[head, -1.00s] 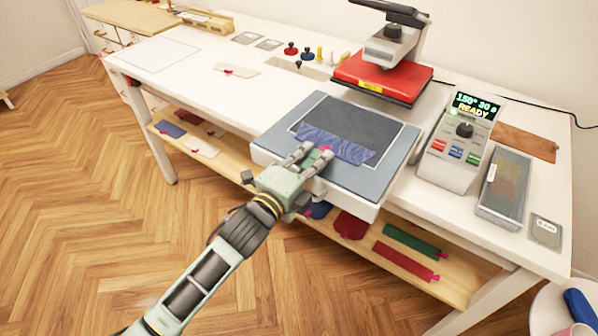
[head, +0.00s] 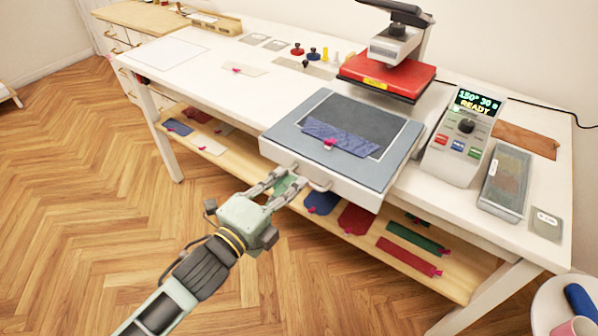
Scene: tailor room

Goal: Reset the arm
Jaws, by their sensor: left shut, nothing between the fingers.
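My left gripper (head: 293,178) is shut and empty, low in front of the heat press's lower platen (head: 300,118), near the handle on its front edge. I cannot tell whether it touches the handle. A blue fabric piece (head: 345,138) with a pink clip lies on the dark pad of the platen. The red upper plate (head: 385,73) of the press is raised, off to the back right of the platen. My right gripper is not in view.
The white table (head: 180,75) runs along the wall, with a control box (head: 462,145) reading READY at right. Several fabric pieces lie on the wooden shelf (head: 365,235) below. A round white table (head: 545,310) stands at lower right.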

